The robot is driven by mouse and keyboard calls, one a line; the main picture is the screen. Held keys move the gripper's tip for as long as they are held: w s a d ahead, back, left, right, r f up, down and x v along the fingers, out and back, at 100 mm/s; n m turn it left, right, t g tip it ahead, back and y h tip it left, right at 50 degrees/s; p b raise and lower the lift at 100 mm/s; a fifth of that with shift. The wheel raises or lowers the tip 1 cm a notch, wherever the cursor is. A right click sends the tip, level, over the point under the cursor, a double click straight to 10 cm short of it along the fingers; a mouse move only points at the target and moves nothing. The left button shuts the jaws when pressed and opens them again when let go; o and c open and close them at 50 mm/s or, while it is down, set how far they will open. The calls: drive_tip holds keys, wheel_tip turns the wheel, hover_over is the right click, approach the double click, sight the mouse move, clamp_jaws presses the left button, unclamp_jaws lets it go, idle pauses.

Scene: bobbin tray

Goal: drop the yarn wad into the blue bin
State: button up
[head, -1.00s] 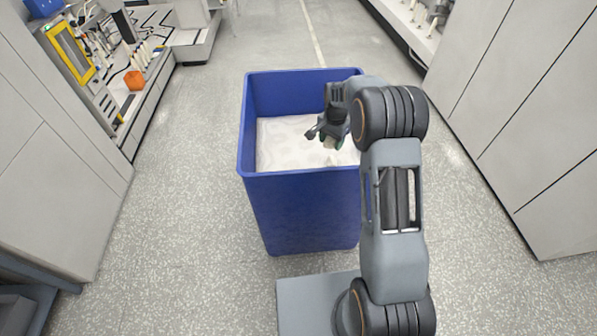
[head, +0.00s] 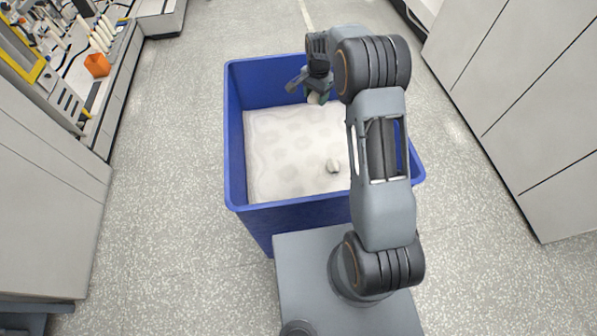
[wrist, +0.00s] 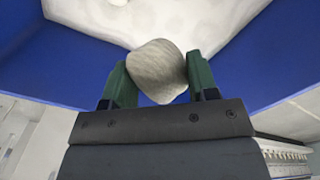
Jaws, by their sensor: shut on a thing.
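The blue bin (head: 236,150) stands on the floor in front of me. Its inside holds a pale, lumpy white filling (head: 285,150). My gripper (wrist: 160,82) is shut on the yarn wad (wrist: 157,68), a pale grey-beige lump between its two green fingers. In the head view the gripper (head: 318,96) is over the far part of the bin, with the wad partly hidden under it. The blue wall of the bin (wrist: 50,60) shows behind the wad in the wrist view.
A workbench with an orange box (head: 97,65) and several white spools stands at the left. Grey cabinets (head: 520,110) line the right side. The speckled floor beside the bin is clear.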

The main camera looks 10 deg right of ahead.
drive_tip(key=shift+s+a+f+b, duration=0.15)
drive_tip(key=shift+f+b, duration=0.25)
drive_tip(key=shift+f, duration=0.4)
wheel_tip(320, 180, down, 4)
drive_tip(key=shift+b, duration=1.1)
drive_tip(key=o, duration=1)
drive_tip(key=shift+c, duration=0.2)
wheel_tip(320, 180, up, 14)
drive_tip(key=shift+f+b, duration=0.1)
drive_tip(key=shift+b, duration=0.65)
